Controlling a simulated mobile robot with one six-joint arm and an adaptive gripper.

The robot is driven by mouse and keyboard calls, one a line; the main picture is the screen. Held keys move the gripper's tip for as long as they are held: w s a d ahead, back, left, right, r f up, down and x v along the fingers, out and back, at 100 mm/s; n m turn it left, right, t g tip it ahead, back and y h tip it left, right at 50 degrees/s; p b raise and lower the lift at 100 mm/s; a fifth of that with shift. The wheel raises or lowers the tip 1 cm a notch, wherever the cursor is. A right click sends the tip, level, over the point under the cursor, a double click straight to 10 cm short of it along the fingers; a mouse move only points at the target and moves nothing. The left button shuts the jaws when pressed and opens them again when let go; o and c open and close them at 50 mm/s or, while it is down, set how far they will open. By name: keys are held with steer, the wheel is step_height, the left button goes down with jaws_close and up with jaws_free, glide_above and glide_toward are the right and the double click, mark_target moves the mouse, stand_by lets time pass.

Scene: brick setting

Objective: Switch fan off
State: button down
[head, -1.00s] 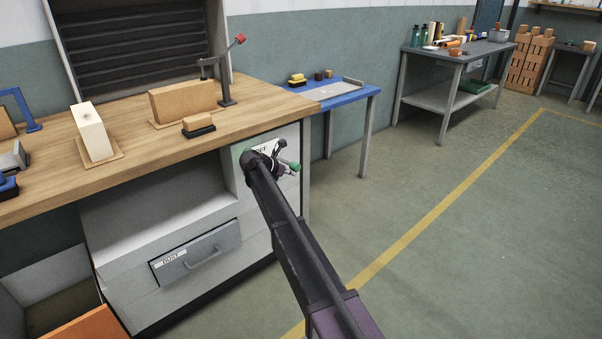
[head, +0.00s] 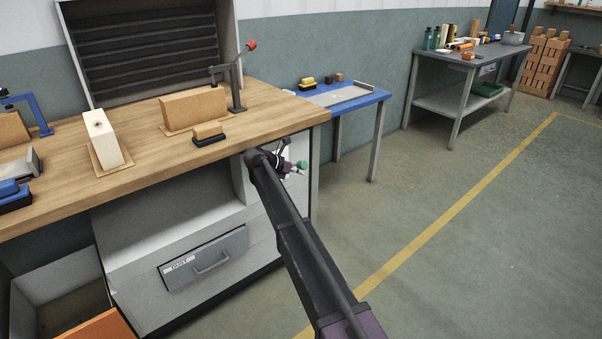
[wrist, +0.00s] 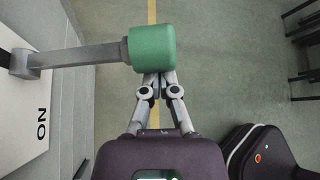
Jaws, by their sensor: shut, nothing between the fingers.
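The switch's green knob (wrist: 152,48) sits on the end of a grey lever (wrist: 85,55) in the wrist view. The lever sticks out sideways from a white plate (wrist: 25,115) marked ON. In the head view, the green knob (head: 302,164) shows at the right end of the workbench front, just beyond my arm. My gripper (wrist: 157,80) is shut and empty, with its fingertips at the knob's edge. I cannot tell whether they touch it. My arm hides most of the plate in the head view.
The wooden workbench (head: 140,143) carries blocks and a clamp, with a louvred hood (head: 145,50) behind. A grey drawer (head: 205,259) is below. A blue side table (head: 345,97) stands just beyond the bench. Floor at right is open, crossed by a yellow line (head: 455,215).

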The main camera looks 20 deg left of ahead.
steer(key=shift+s+a, duration=0.1)
steer(key=shift+a, duration=0.05)
steer(key=shift+f, duration=0.15)
steer(key=s+a+r+p, duration=0.1)
steer(key=s+a+r, duration=0.1)
steer(key=s+a, duration=0.3)
steer(key=shift+s+a+p, duration=0.3)
steer(key=shift+s+a, duration=0.05)
steer(key=shift+s, duration=0.85)
stand_by(0.3)
steer(key=shift+f, duration=0.1)
stand_by(0.4)
